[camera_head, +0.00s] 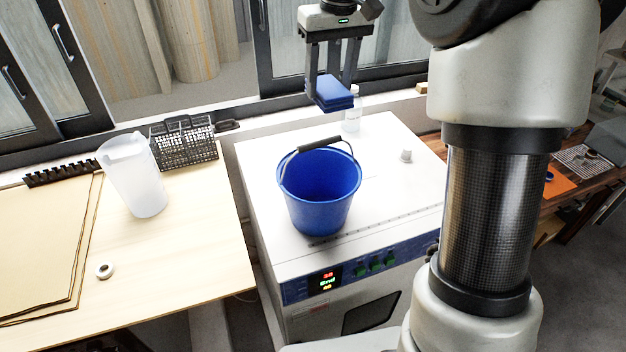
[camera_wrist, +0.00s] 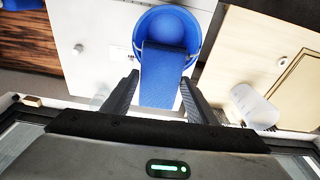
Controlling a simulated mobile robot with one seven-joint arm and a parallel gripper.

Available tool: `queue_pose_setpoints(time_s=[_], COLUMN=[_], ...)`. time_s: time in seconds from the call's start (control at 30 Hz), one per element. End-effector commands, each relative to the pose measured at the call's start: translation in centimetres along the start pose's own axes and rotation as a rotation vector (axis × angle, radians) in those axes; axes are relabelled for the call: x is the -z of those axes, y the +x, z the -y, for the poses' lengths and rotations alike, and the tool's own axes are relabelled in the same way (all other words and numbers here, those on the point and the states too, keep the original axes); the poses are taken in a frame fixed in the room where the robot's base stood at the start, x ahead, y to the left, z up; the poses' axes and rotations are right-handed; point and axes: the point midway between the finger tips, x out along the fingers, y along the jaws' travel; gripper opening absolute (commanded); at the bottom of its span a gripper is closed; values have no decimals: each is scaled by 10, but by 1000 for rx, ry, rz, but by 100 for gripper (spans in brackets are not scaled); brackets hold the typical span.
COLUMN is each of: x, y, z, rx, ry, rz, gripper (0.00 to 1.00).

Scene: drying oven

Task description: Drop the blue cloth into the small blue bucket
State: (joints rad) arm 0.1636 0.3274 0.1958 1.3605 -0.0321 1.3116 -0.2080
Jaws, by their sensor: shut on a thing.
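The blue cloth (camera_head: 332,93) is a folded block held between the fingers of my gripper (camera_head: 333,84). In the wrist view the cloth (camera_wrist: 163,76) sticks out from between the two fingers of my gripper (camera_wrist: 161,92) and overlaps part of the bucket. The small blue bucket (camera_head: 320,205) stands upright on the white top of the drying oven, its dark-gripped handle resting at the rim. In the head view my gripper holds the cloth above and behind the bucket. The bucket (camera_wrist: 196,20) also shows in the wrist view, partly hidden by the cloth.
The oven (camera_head: 405,190) has a white knob (camera_head: 406,156) on top. A clear bottle (camera_head: 352,115) stands behind the bucket, below the cloth. A white pitcher (camera_head: 133,177), a dark wire rack (camera_head: 185,145) and a roll (camera_head: 105,271) are on the wooden table at left. Windows are behind.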

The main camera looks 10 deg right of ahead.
Motion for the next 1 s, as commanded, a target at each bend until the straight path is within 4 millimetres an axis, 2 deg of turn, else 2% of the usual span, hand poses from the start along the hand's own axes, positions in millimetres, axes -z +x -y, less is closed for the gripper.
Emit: queue_pose_setpoints(time_s=[0.17,0.6,1.0], x=[-2,-8,-9], y=[7,54,61], z=[0,0,0], rx=[1,1,0], ry=[0,0,0], rz=[3,2,1], gripper=[32,32,32])
